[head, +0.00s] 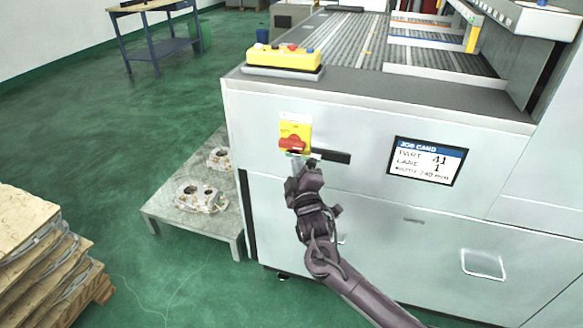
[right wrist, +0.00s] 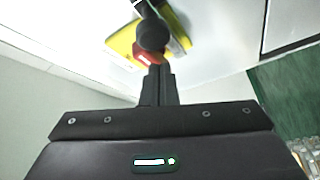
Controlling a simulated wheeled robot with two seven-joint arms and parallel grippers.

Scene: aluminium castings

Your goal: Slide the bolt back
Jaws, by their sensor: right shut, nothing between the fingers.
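A dark horizontal bar (head: 333,156), which looks like the bolt, sits on the front of the pale machine cabinet, just below a yellow plate (head: 296,127) with a red handle (head: 292,143). My right gripper (head: 298,162) is at the bar's left end, below the red handle, and hides part of it. In the right wrist view the shut, empty fingers (right wrist: 160,75) point at a dark round knob (right wrist: 152,34) in front of the yellow plate. I cannot tell whether the fingers touch the knob. My left gripper is not in view.
A job card screen (head: 427,160) is on the cabinet front to the right. A yellow button box (head: 284,58) sits on top. A low table (head: 166,217) with castings stands at the left. Stacked wooden boards (head: 35,240) are at the lower left. Green floor lies open between.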

